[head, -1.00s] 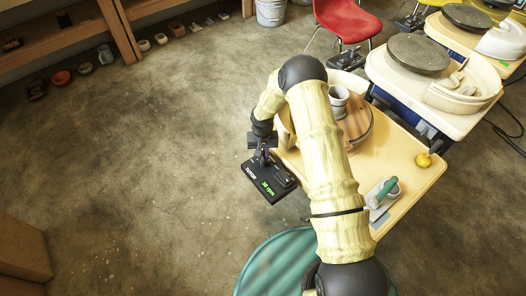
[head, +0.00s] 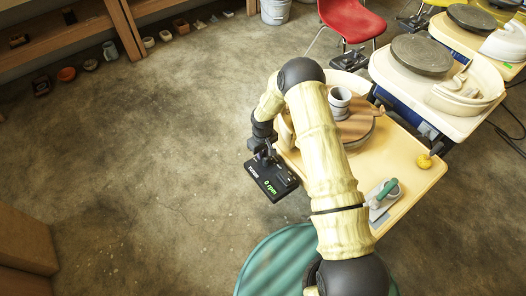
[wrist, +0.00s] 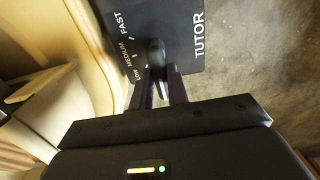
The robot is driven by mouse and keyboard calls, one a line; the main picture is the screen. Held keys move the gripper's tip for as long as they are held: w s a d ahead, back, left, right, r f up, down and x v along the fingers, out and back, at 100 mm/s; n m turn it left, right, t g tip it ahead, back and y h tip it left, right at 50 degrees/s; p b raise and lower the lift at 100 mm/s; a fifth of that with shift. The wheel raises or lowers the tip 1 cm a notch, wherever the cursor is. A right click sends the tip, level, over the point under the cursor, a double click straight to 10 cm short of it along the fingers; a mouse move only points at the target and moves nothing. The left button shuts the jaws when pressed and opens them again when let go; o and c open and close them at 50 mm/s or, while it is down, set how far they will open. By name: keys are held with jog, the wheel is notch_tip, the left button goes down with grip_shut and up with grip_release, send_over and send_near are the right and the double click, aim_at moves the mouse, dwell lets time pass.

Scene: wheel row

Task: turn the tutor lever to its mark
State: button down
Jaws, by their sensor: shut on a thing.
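The tutor control box (head: 279,190) is a black box beside the left edge of the cream wheel table. Its green display reads 0 rpm. In the wrist view the box's face (wrist: 178,22) carries the words TUTOR, FAST, MEDIUM and LOW with small tick marks. The lever's dark rounded knob (wrist: 155,47) stands over the box near its edge. My gripper (wrist: 160,88) is shut on the lever, with a finger on each side below the knob. In the head view my gripper (head: 264,156) is small and dark at the box. I cannot tell which mark the lever lines up with.
The wheel table (head: 405,175) holds a grey cup (head: 339,99) on a wooden bat, a yellow sponge (head: 423,161) and a green-handled tool (head: 384,192). A teal round top (head: 270,262) is in front. Another wheel table (head: 455,122) stands behind.

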dwell(0.3)
jog(key=c, duration=1.4)
grip_release()
jog(key=shift+o, duration=0.2)
jog(key=shift+r, duration=0.1)
notch_tip(320, 180, up, 17)
jog(key=p, duration=0.3)
jog(key=shift+r, duration=0.1)
